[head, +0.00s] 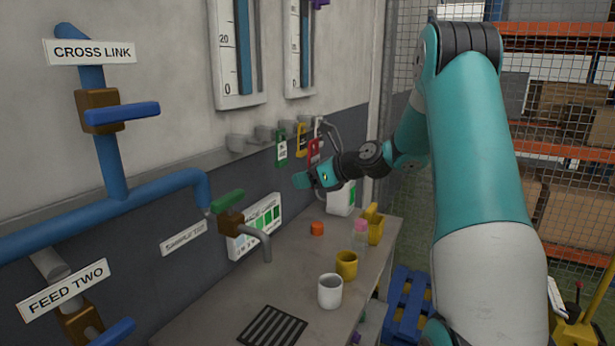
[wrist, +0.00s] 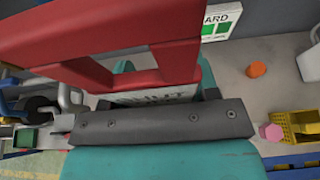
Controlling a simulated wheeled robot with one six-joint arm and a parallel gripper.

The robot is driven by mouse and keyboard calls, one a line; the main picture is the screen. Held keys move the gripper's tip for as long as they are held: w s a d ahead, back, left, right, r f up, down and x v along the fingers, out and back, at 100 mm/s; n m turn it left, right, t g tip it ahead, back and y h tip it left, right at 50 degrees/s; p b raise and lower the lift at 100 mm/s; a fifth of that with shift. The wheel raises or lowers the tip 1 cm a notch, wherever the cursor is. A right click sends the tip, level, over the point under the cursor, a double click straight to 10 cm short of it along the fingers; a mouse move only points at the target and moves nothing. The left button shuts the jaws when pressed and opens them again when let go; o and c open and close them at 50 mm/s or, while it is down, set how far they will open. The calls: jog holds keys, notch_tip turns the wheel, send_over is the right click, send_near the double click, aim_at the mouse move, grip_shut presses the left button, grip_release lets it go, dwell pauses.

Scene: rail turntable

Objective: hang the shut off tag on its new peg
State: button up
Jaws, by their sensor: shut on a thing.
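My gripper (head: 314,176) is shut on the red shut off tag (head: 314,151) at the wall, near the right end of the peg row. The tag's red frame (wrist: 180,62) fills the upper left of the wrist view, with a white lettered plate partly hidden behind the dark jaw. A green tag (head: 282,149) and a yellow tag (head: 301,140) hang on pegs just left of it. Grey pegs (head: 238,142) farther left look bare. I cannot tell whether the red tag touches a peg.
Below is a bench (head: 225,310) with a white mug (head: 330,291), a yellow mug (head: 346,265), an orange cap (head: 317,228) and a yellow basket (head: 376,230). A green-handled tap (head: 228,202) sticks out from the wall at left.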

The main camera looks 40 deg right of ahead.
jog(key=shift+r+p, duration=0.3)
jog(key=shift+p, duration=0.2)
jog(key=shift+s, duration=0.1)
jog(key=s+d+p, duration=0.2)
jog(key=s, duration=0.4)
jog(key=shift+s+d+r, duration=0.2)
dwell(0.5)
jog(key=shift+f, duration=0.1)
dwell(0.5)
